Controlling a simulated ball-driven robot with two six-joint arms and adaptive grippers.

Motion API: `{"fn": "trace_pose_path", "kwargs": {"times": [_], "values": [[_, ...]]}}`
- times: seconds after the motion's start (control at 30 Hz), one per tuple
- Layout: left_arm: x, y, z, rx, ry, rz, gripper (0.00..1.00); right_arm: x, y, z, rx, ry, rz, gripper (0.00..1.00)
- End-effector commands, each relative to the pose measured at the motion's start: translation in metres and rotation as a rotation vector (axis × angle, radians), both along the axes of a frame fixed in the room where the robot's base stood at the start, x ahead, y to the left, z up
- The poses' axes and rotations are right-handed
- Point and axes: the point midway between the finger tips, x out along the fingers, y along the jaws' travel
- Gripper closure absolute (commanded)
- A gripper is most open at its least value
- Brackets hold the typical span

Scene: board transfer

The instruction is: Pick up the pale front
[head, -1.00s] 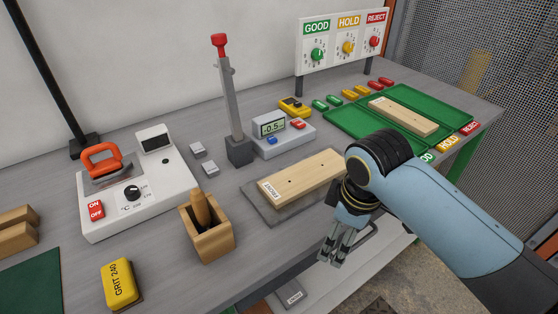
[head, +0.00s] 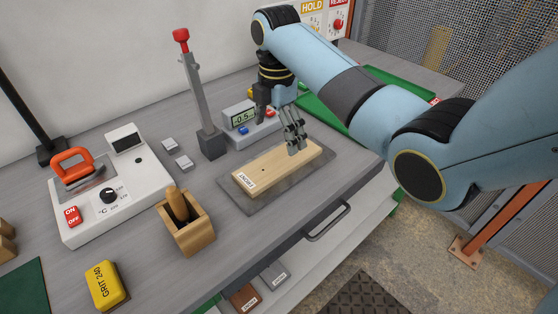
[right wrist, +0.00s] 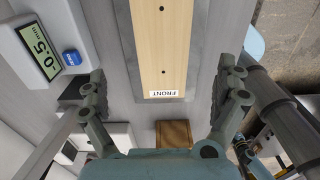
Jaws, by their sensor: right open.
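The pale front (head: 265,170) is a light wooden board with small dark holes and a FRONT label at its near left end. It lies flat on a grey plate (head: 258,206) on the bench. My right gripper (head: 295,147) is over the board's far right part, fingers pointing down; I cannot tell from the head view whether they touch it. In the right wrist view the board (right wrist: 163,50) runs between the spread, empty fingers of my right gripper (right wrist: 163,92), with its FRONT label towards the palm. My left gripper is not in view.
A lever post (head: 205,100) and a gauge reading -0.5 (head: 243,121) stand behind the board. A wooden box (head: 187,228) with a handle in it stands left of the plate. My right arm covers part of the green tray (head: 402,82). A drawer handle (head: 327,222) juts from the bench front.

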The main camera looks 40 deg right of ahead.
Motion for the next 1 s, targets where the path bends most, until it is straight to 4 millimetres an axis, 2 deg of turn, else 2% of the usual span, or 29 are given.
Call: {"fn": "trace_pose_path", "kwargs": {"times": [0.1, 0.27, 0.53, 0.63, 0.83, 0.87, 1.0], "values": [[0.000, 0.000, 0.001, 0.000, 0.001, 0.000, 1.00, 0.000, 0.000, -0.017, 0.000, 0.000, -0.002, 0.00], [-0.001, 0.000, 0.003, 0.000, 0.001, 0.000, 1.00, -0.001, 0.000, -0.029, 0.000, -0.001, -0.002, 0.00], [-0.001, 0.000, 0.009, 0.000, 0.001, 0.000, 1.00, -0.005, -0.002, -0.069, 0.000, 0.000, -0.002, 0.00], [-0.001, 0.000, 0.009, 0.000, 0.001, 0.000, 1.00, -0.005, -0.002, -0.076, 0.000, -0.002, -0.002, 0.00], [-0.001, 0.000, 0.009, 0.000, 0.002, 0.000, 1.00, -0.005, -0.002, -0.077, -0.001, -0.003, -0.002, 0.00], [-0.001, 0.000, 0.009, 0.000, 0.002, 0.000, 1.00, -0.005, -0.002, -0.077, -0.001, -0.003, -0.002, 0.01], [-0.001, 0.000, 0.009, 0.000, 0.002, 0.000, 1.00, -0.005, -0.002, -0.077, -0.001, -0.003, -0.002, 0.20]]}}
